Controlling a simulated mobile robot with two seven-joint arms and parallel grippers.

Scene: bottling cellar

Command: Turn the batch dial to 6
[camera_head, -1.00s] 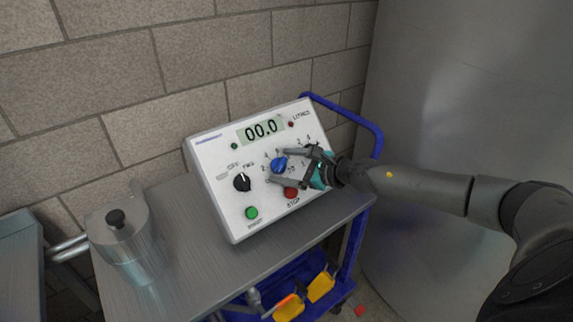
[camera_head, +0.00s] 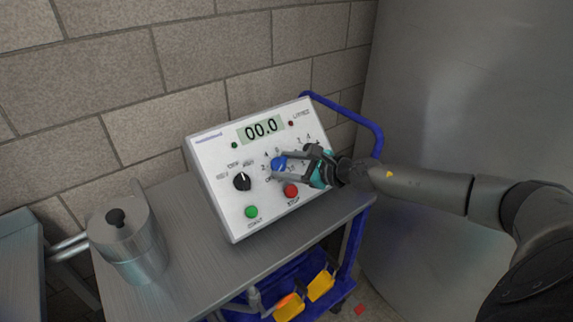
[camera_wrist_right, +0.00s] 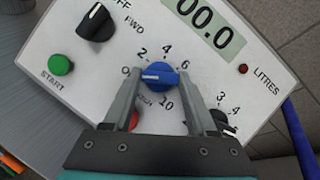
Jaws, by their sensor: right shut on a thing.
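The batch dial is a blue knob (camera_head: 279,163) on the sloped white control panel (camera_head: 213,165). In the right wrist view the blue dial (camera_wrist_right: 160,74) sits between my fingertips, ringed by numbers including 0, 2, 4, 6 and 10. Its white pointer line points left, near the 0. My right gripper (camera_head: 280,168) reaches in from the right and is shut on the dial; its fingers also show in the right wrist view (camera_wrist_right: 160,78). The 8 is hidden behind a finger. The display (camera_head: 261,129) reads 00.0. My left gripper is not in view.
A black selector knob (camera_head: 242,181), green start button (camera_head: 251,212) and red stop button (camera_head: 291,190) are close by. Another dark knob (camera_wrist_right: 221,122) is partly hidden by my right finger. A metal canister (camera_head: 127,245) stands left on the grey cart top (camera_head: 190,245).

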